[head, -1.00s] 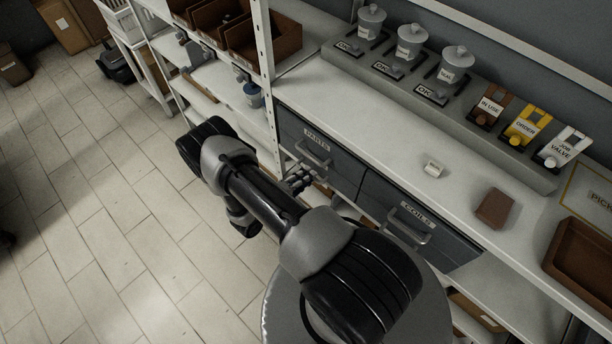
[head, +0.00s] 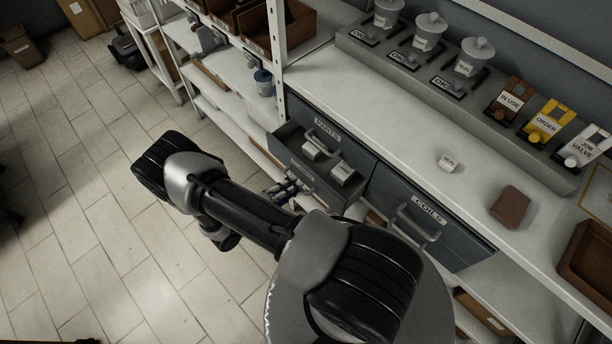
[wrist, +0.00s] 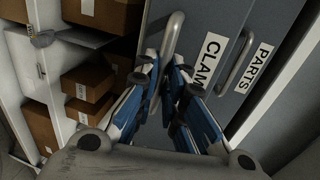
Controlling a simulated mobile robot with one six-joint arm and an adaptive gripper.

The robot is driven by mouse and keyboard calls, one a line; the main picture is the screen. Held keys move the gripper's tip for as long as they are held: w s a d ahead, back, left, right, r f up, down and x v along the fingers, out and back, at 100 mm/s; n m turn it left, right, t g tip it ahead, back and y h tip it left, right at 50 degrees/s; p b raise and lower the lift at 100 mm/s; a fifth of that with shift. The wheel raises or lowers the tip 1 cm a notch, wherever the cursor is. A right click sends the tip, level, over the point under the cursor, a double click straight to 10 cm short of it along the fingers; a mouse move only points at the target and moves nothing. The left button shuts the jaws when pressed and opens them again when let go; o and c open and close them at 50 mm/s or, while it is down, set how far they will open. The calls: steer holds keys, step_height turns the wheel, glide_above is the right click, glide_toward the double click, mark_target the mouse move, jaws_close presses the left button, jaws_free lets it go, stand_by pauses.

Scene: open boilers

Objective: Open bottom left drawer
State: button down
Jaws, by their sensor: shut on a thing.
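The bottom left drawer (head: 306,180) stands partly pulled out below the closed PARTS drawer (head: 345,150) in the head view. Two small pale boxes (head: 343,172) lie inside it. In the wrist view its front shows a label (wrist: 210,62) reading "CLAM", cut off by my gripper. My gripper (head: 284,190) is at this drawer's front.
The COILS drawer (head: 418,220) is closed to the right. Open shelves (head: 225,95) stand to the left. The tiled floor (head: 90,200) left of my arm is clear.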

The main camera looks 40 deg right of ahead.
steer(key=f+b+v, duration=0.2)
steer(key=v, duration=0.8)
steer(key=shift+a+b, duration=0.35)
steer(key=shift+a, duration=0.15)
steer(key=shift+s, duration=0.1)
steer(key=c, duration=1.7)
jaws_free()
steer(key=v, duration=1.2)
steer(key=shift+s, duration=0.1)
